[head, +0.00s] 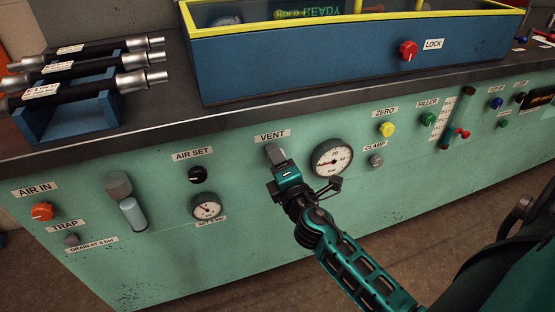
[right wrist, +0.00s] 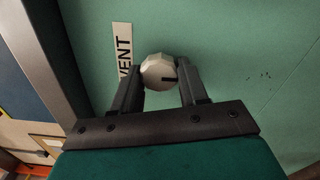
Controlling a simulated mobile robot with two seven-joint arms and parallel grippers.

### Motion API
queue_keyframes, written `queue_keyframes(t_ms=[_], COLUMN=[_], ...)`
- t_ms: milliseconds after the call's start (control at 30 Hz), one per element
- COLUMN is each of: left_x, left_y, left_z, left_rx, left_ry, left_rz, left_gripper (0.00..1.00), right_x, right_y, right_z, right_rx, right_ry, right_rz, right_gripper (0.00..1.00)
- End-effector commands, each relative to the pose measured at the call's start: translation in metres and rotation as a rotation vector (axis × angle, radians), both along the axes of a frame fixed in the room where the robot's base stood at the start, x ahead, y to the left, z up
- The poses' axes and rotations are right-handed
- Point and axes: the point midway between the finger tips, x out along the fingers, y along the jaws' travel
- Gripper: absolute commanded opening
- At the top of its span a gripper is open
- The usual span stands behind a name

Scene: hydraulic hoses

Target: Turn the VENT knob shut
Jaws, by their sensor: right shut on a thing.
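The VENT knob is a pale, faceted round knob (right wrist: 158,72) with a dark mark on its face, seen in the right wrist view on the green panel beside the VENT label (right wrist: 123,52). In the head view the VENT label (head: 272,136) shows, and my gripper covers most of the knob below it. My right gripper (head: 275,155) is at the knob, and in the right wrist view its two fingers (right wrist: 160,85) stand on either side of it, shut on it. My left gripper is not in view.
A pressure gauge (head: 331,160) sits just right of the VENT knob. The AIR SET knob (head: 197,175) and a smaller gauge (head: 206,206) are to the left. The dark bench edge (head: 330,101) runs above, with a blue, yellow-rimmed box (head: 300,62) on top.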

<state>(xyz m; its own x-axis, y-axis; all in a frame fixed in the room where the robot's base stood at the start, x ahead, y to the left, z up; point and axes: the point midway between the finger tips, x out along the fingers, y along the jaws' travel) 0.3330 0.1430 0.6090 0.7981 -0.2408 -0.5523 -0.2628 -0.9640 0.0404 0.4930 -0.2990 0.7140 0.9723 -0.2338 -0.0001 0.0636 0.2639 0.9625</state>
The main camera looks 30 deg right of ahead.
Motion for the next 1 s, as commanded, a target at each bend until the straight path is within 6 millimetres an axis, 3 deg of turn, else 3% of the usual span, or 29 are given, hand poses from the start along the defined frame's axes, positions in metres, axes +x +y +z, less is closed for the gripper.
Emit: queue_keyframes(t_ms=[233,267,500,800,1000], left_x=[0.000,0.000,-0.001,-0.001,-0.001], left_y=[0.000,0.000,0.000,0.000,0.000], left_z=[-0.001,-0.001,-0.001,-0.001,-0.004], left_rx=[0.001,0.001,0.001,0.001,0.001], left_ry=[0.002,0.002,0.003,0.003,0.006], left_rz=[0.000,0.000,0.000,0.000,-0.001], left_gripper=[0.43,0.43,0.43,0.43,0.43], right_x=[0.001,0.001,0.000,-0.003,-0.028], right_y=[0.000,0.000,0.000,0.001,0.006], right_z=[0.002,0.002,0.001,0.000,-0.002], right_rx=[-0.007,-0.007,-0.003,-0.001,0.001], right_ry=[-0.003,-0.003,-0.001,0.000,0.003], right_rz=[0.001,0.001,0.001,0.000,-0.001], right_gripper=[0.13,0.46,0.69,0.69,0.69])
